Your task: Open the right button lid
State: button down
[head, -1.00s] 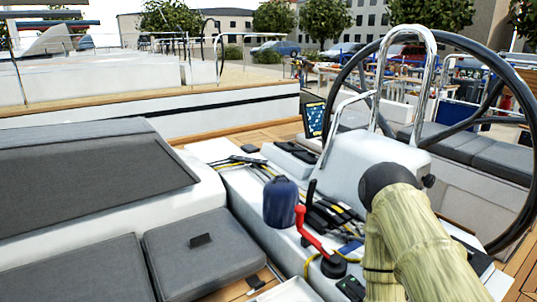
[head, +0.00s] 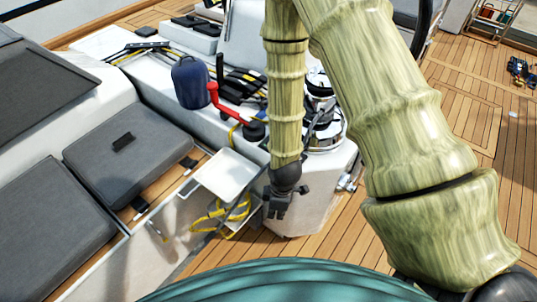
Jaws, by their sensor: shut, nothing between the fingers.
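My gripper (head: 278,212) is the dark end of my arm, pointing down in front of the white console block (head: 310,205) near the middle of the head view. It is shut and looks empty. I cannot make out the right button lid or tell whether it is open or shut. My arm covers part of the console top and may hide it.
A white panel (head: 229,174) juts out left of my gripper, with a yellow line (head: 232,210) below it. A red winch handle (head: 228,105) and a blue bag (head: 189,82) are on the console. Grey cushions (head: 125,148) lie at left.

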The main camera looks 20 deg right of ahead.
jog(key=w+r+n+h+p, duration=0.1)
jog(key=w+r+n+p, duration=0.1)
jog(key=w+r+n, duration=0.55)
jog(key=w+r+n+p, duration=0.2)
jog(key=w+r+n, duration=0.2)
jog(key=r, duration=0.7)
notch_tip(320, 180, down, 9)
jog(key=w+d+p, duration=0.1)
jog(key=d+p, duration=0.1)
jog(key=p, duration=0.2)
jog(key=shift+w+d+p, duration=0.25)
jog(key=shift+w+p, duration=0.05)
jog(key=shift+w, duration=0.05)
jog(key=shift+a+r, duration=0.1)
